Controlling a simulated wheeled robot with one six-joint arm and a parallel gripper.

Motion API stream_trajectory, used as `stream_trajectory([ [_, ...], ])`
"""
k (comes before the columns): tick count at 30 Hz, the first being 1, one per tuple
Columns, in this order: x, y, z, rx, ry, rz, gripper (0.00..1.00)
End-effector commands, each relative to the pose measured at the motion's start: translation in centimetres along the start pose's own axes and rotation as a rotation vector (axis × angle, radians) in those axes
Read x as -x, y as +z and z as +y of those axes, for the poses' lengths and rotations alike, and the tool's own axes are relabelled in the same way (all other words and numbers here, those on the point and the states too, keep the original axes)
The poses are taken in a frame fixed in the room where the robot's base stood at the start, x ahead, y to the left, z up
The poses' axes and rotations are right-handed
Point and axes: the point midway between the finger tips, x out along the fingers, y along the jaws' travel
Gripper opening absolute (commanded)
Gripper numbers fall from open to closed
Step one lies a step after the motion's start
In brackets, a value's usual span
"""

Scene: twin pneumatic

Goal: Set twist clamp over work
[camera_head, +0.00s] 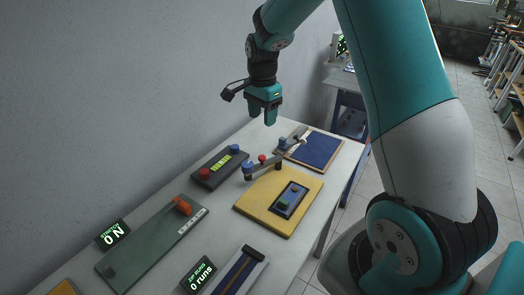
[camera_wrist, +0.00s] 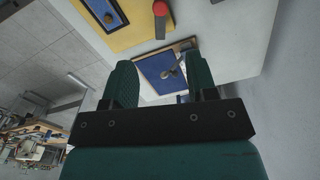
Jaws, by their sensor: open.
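A grey bar-like clamp arm (camera_head: 266,164) stands at the back edge of the yellow board (camera_head: 262,217), with a blue tip at its left end and a red knob near it. It points away from the dark blue panel (camera_head: 301,189) on that board, which carries a small green block (camera_head: 283,205). A second grey arm (camera_head: 297,142) with a blue knob stands by a blue panel in a wooden frame (camera_head: 318,150); it reaches over that panel in the wrist view (camera_wrist: 176,68). I cannot tell which is the twist clamp. My gripper (camera_head: 269,119) is open, empty and above the table's far end.
A dark box with red and blue buttons (camera_head: 220,168) lies by the wall. The wall runs close behind the table.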

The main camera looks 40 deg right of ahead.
Motion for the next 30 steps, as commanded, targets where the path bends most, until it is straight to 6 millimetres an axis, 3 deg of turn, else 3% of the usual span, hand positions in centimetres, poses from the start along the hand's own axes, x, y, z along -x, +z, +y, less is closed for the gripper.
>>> stream_trajectory([
  [12,-9.4,0.2,0.1,0.005,0.005,-0.003,0.52],
  [18,-12.7,0.1,0.0,0.006,0.002,-0.002,0.52],
  [24,-14.2,0.1,0.0,0.006,-0.002,-0.001,0.52],
  [30,-14.4,0.1,-0.1,0.006,-0.002,-0.001,0.52],
])
